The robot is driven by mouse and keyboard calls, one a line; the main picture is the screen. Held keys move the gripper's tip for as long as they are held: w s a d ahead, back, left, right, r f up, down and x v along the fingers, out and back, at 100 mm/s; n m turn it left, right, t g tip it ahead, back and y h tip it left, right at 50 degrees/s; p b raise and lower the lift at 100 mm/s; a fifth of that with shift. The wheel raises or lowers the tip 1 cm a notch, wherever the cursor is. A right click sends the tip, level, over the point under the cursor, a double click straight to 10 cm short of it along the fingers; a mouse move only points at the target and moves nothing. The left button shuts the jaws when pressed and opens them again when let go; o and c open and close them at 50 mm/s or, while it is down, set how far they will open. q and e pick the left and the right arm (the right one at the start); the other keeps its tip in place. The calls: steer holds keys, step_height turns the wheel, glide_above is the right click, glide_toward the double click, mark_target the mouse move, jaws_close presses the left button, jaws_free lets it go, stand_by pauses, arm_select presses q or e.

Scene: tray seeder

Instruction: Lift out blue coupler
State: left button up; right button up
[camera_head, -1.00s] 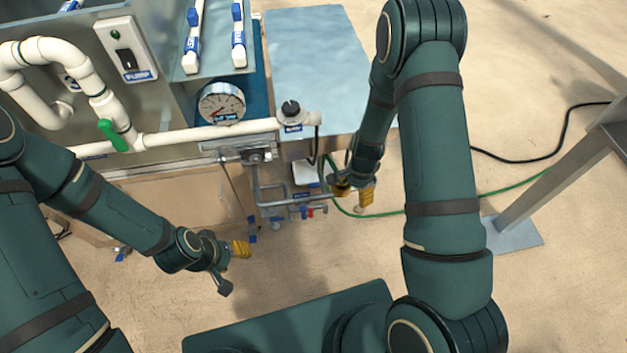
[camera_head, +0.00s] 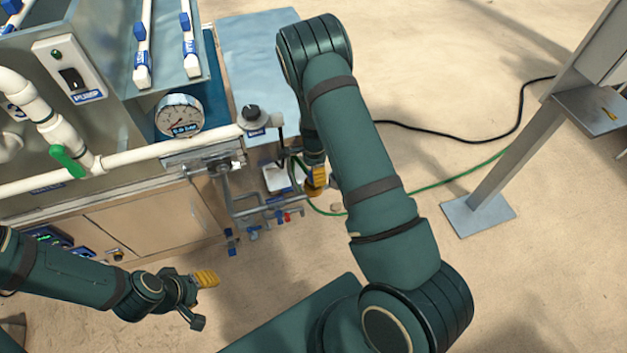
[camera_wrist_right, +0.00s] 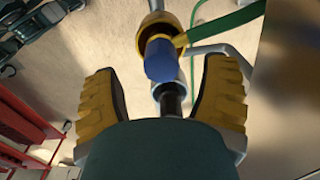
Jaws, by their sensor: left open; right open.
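The blue coupler (camera_wrist_right: 158,60) shows in the right wrist view, ahead of and between the two fingers, with a brass-coloured ring behind it and a dark rod below it. My right gripper (camera_wrist_right: 163,74) is open, a yellow ribbed finger on each side, with gaps between the fingers and the coupler. In the head view my right gripper (camera_head: 316,182) is beside the grey pipework, partly hidden by my arm; I cannot pick out the coupler there. My left gripper (camera_head: 204,301) is open and empty over the floor at lower left.
The grey pipework (camera_head: 262,212) carries small blue and red fittings. A green hose (camera_head: 425,187) runs right across the floor, and a black cable (camera_head: 450,155) lies behind it. A pressure gauge (camera_head: 179,117) and white pipe (camera_head: 150,157) front the machine. A metal post (camera_head: 520,135) stands at right.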

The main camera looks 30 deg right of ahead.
step_height(320, 180, down, 5)
steer(key=shift+w+a+b, duration=0.1)
steer(key=shift+a+b, duration=0.05)
steer(key=shift+b, duration=0.35)
steer(key=shift+r, duration=0.1)
jaws_close()
